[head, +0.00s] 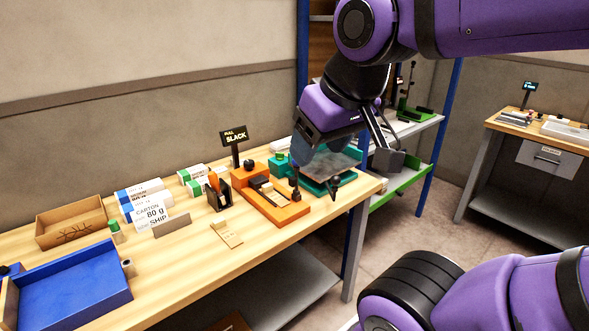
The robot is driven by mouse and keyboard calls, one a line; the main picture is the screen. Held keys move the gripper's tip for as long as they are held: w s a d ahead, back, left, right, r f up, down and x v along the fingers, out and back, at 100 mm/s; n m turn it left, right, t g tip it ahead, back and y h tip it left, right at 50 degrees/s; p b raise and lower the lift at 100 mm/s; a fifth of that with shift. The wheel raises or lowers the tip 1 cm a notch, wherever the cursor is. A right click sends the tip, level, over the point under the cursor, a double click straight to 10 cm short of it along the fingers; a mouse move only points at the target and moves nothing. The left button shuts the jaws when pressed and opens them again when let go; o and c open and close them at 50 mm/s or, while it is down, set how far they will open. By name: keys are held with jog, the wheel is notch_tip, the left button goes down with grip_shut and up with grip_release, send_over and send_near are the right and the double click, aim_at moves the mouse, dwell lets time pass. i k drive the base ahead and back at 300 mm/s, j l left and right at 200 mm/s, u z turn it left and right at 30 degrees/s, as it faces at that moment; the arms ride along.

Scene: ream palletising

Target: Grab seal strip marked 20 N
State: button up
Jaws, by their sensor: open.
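Seal strips marked 20 N cannot be picked out for sure, as no such mark is legible. Small pale tan strips (228,234) lie flat on the wooden table near its front edge, in front of a dark holder. An orange fixture (284,212) to their right holds pale and dark pieces whose nature I cannot tell. My gripper (350,158) hangs above the right end of the table, over a green fixture (344,186) with a grey plate. It is open, to the right of the strips and apart from them. It hides part of the green fixture.
A black display sign (233,137) stands behind the orange fixture. A dark holder (218,194), cartons (143,192), a white sign card (153,215), an open cardboard box (72,222) and a blue tray (73,284) fill the left. A shelf rack with blue posts (440,130) stands right.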

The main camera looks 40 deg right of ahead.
aim_at(267, 190)
jog(key=i+l+z, duration=0.45)
jog(key=i+l, duration=0.6)
jog(key=k+l, duration=0.05)
jog(key=l, duration=0.05)
